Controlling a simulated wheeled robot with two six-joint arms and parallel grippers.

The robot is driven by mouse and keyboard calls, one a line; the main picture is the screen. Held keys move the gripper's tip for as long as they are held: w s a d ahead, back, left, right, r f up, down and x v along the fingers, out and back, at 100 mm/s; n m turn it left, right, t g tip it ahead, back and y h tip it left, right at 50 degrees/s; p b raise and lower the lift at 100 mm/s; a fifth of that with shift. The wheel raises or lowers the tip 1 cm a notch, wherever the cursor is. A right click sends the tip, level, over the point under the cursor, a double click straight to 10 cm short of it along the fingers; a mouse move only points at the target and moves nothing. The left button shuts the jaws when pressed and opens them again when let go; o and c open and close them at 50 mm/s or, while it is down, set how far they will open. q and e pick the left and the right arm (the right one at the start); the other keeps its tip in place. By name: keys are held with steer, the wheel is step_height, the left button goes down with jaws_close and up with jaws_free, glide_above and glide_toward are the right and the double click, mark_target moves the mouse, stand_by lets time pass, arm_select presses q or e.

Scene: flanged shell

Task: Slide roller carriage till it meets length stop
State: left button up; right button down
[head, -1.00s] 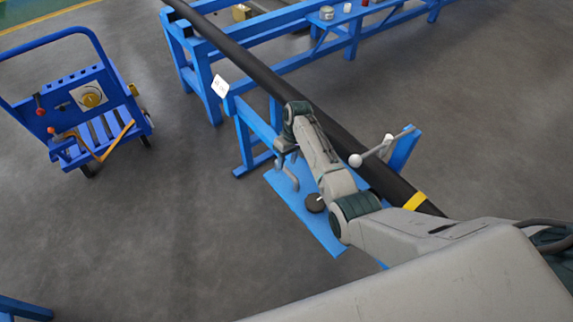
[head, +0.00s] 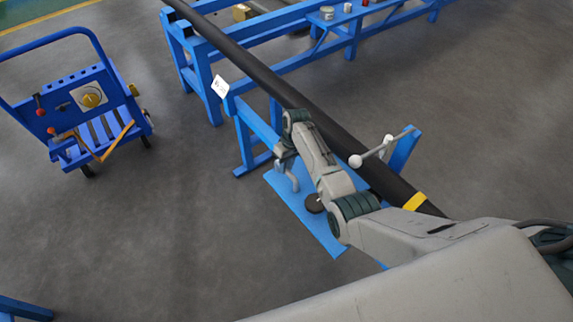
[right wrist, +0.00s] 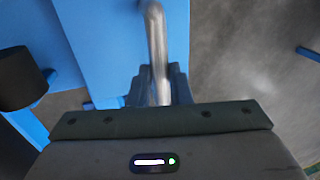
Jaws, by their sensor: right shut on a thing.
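The blue roller carriage (head: 305,222) shows as a low blue plate under a long black pipe (head: 262,75). My arm and the pipe hide part of it. My right gripper (head: 285,162) is at its left edge, shut on a grey bent bar handle (head: 293,182). In the right wrist view the handle (right wrist: 156,40) runs between the fingers (right wrist: 160,85), beside blue plate. A dark round knob (head: 314,204) sits on the plate. I cannot make out for certain which part is the length stop. My left gripper is out of view.
A white-ball lever (head: 372,153) and a blue upright (head: 404,150) stand right of the pipe. A blue frame (head: 205,85) carries the pipe at the back. A blue trolley (head: 80,110) stands at the left. The floor between is clear.

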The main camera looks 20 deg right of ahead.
steer(key=shift+s+r+p, duration=0.1)
steer(key=shift+r+p, duration=0.05)
steer(key=shift+p, duration=0.2)
steer(key=shift+s+d+f, duration=0.1)
steer(key=shift+s+f, duration=0.05)
steer(key=shift+f, duration=0.1)
steer(key=c, duration=1.3)
jaws_free()
steer(key=shift+r, duration=0.1)
steer(key=r, duration=0.3)
steer(key=d+r, duration=0.1)
steer(key=r, duration=0.3)
steer(key=d+r, duration=0.1)
steer(key=r, duration=0.2)
steer(key=shift+w+r, duration=0.3)
